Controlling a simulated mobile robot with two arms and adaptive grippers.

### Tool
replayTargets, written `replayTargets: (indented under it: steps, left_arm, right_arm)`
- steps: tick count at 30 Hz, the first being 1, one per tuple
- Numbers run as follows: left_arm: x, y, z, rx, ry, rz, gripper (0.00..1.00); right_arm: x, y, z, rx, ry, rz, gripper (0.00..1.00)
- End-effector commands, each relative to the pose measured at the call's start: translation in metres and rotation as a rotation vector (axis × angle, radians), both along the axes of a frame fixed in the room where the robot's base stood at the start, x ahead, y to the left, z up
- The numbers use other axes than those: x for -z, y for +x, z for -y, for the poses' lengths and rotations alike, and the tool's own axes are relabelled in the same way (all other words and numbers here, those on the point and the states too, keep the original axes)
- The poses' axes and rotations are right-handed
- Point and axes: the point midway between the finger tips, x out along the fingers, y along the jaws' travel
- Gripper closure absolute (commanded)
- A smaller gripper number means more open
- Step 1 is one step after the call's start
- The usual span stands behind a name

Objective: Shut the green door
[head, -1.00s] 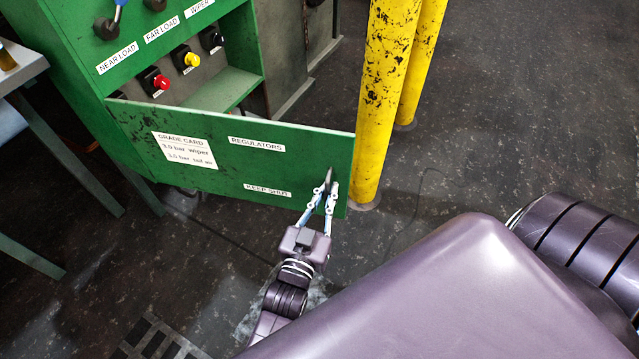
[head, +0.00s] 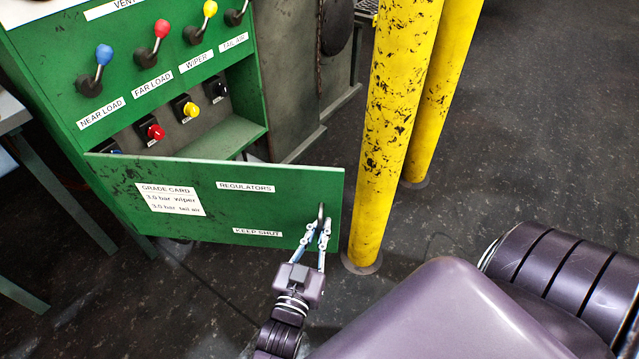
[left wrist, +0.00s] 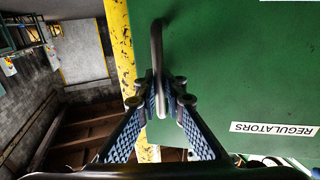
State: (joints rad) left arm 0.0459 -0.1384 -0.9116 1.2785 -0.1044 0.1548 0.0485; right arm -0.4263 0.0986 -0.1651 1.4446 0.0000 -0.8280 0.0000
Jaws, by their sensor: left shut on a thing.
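The green door (head: 222,212) stands open, swung out from the lower front of the green cabinet (head: 130,110). It bears a grade card and labels reading REGULATORS and KEEP SHUT. A grey bar handle (head: 321,213) sits near its free right edge. My left gripper (head: 315,232) is shut on this handle. In the left wrist view the fingers (left wrist: 160,95) close around the handle (left wrist: 157,60), with the green door (left wrist: 230,70) behind. My right gripper is not in view.
Two yellow posts (head: 392,130) stand just right of the door's free edge, with a small gap. The open compartment (head: 190,120) holds red, yellow and black knobs. Coloured levers (head: 155,45) project above it. A table (head: 12,115) stands at the left. Dark floor at right is clear.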

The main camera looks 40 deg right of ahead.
Motion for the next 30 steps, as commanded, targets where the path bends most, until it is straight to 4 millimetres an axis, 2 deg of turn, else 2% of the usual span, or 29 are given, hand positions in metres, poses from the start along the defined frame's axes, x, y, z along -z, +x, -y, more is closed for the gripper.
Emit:
replayTargets:
  steps: [6,7,9,19,23,30]
  left_arm:
    - [0.002,-0.002,0.001,0.003,0.004,0.000,1.00]
    - [0.002,-0.002,0.001,0.003,0.004,0.000,0.90]
    - [0.002,-0.002,0.001,0.003,0.004,0.000,0.85]
    - [0.001,-0.002,-0.003,0.000,0.002,0.000,0.85]
    - [0.002,-0.010,-0.013,0.000,0.002,-0.002,0.85]
    - [0.002,-0.038,-0.049,0.002,0.004,-0.002,0.85]
  right_arm:
    - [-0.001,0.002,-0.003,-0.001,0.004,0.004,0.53]
    - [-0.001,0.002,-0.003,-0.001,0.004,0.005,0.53]
    - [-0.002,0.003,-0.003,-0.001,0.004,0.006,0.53]
    - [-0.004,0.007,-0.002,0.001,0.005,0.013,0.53]
    - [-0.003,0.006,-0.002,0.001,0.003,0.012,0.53]
    - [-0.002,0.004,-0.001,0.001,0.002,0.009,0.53]
